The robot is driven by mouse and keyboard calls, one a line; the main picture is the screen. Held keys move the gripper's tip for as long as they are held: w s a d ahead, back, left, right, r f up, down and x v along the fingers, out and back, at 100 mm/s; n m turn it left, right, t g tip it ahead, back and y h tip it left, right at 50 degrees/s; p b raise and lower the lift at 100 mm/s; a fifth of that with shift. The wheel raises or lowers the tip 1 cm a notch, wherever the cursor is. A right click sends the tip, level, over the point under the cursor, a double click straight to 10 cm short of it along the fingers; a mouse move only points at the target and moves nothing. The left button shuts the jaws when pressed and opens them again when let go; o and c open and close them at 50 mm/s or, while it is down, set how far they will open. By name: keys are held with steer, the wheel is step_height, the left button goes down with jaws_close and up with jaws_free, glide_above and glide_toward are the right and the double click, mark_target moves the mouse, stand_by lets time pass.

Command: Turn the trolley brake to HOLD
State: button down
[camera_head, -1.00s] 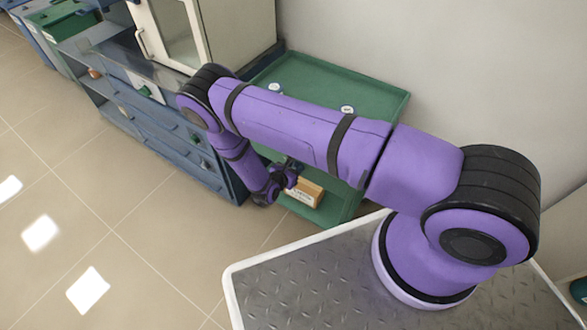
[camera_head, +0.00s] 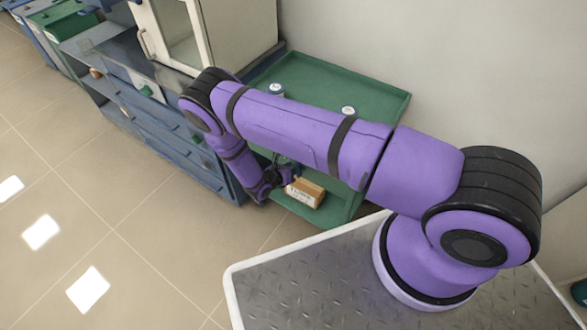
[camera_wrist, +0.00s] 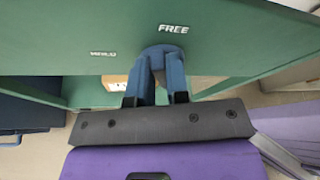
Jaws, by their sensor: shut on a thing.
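The green trolley (camera_head: 375,97) stands against the wall, and its green panel fills the top of the wrist view (camera_wrist: 60,28). The brake (camera_wrist: 160,50) shows there as a dark blue round piece, just below the white word FREE. A second white word, at an angle and apparently HOLD, is to its left. My gripper (camera_wrist: 160,80) is shut on the brake, its two fingers reaching up to it. The fingers partly cover the brake, so I cannot tell which word it points to. In the head view my gripper (camera_head: 279,176) is small and low beside the trolley.
A cardboard box (camera_head: 306,192) lies on the trolley's lower shelf, close to my gripper. Two small white-topped items (camera_head: 276,90) stand on the upper tray. A blue drawer cabinet (camera_head: 170,140) with a furnace (camera_head: 235,35) stands to the left. The tiled floor in front is clear.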

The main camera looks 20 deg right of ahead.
steer(key=shift+w+a+f+n+g+h, duration=0.3)
steer(key=shift+n+h, duration=0.55)
steer(key=shift+n, duration=0.85)
steer(key=shift+w+a+f+n+g+h, duration=0.25)
steer(key=shift+f+n+h, duration=0.45)
steer(key=shift+n, duration=1)
steer(key=shift+w+a+f+n+g+h, duration=0.1)
steer(key=shift+f+n+g+h, duration=0.2)
steer(key=shift+n+h, duration=1.05)
steer(key=shift+n+y, duration=0.3)
steer(key=shift+n, duration=0.25)
steer(key=c, duration=1.1)
jaws_free()
steer(key=shift+d, duration=0.1)
steer(key=v, duration=1.1)
steer(key=shift+w, duration=0.1)
